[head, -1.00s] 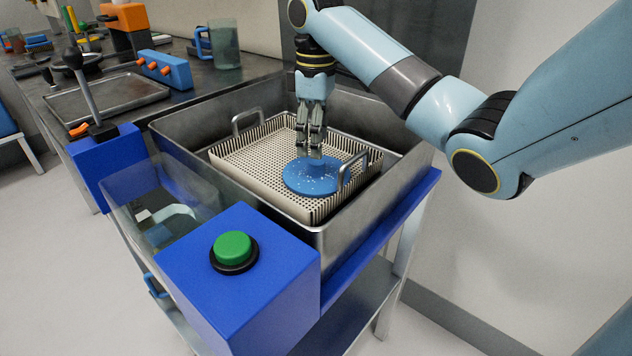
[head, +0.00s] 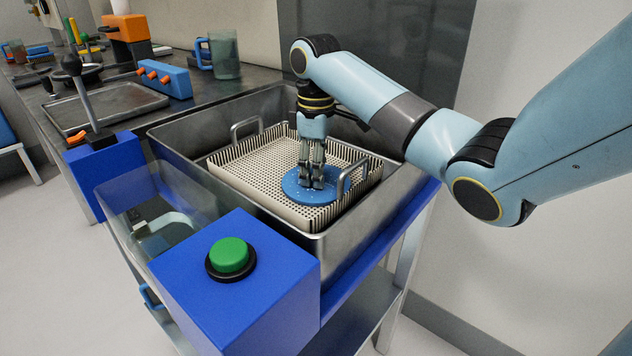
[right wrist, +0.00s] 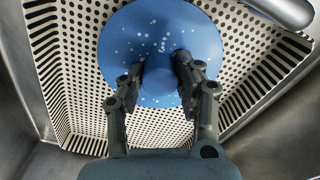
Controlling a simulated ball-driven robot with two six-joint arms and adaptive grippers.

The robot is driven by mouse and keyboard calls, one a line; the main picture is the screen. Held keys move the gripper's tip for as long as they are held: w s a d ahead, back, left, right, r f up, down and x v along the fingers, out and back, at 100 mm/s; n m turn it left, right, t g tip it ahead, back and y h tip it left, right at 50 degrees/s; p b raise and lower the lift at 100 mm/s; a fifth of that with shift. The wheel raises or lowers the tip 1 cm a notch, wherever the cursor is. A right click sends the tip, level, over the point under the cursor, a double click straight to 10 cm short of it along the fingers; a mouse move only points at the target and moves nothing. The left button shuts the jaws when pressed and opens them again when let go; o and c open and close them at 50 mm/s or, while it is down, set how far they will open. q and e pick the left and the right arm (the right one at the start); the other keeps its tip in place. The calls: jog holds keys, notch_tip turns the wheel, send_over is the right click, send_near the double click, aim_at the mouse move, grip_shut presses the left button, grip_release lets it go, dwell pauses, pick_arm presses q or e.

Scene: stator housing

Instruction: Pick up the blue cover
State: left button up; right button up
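The blue cover (head: 296,189) is a round disc with pale specks and a raised centre. It lies flat in the perforated basket, near the basket's right handle. My right gripper (head: 311,184) points straight down over it, with its fingertips low at the disc. In the right wrist view, the gripper (right wrist: 160,72) has its fingers apart, one on each side of the raised centre of the cover (right wrist: 158,28). Contact with the centre cannot be made out clearly. My left gripper is not in view.
The cream basket (head: 237,177) stands inside a metal tub (head: 190,142), with upright handles at two sides. A blue box with a green button (head: 229,255) and a clear panel (head: 120,200) stand in front. A bench with a tray (head: 110,108) is at left.

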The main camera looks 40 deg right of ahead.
grip_shut()
jog(key=shift+r, duration=0.1)
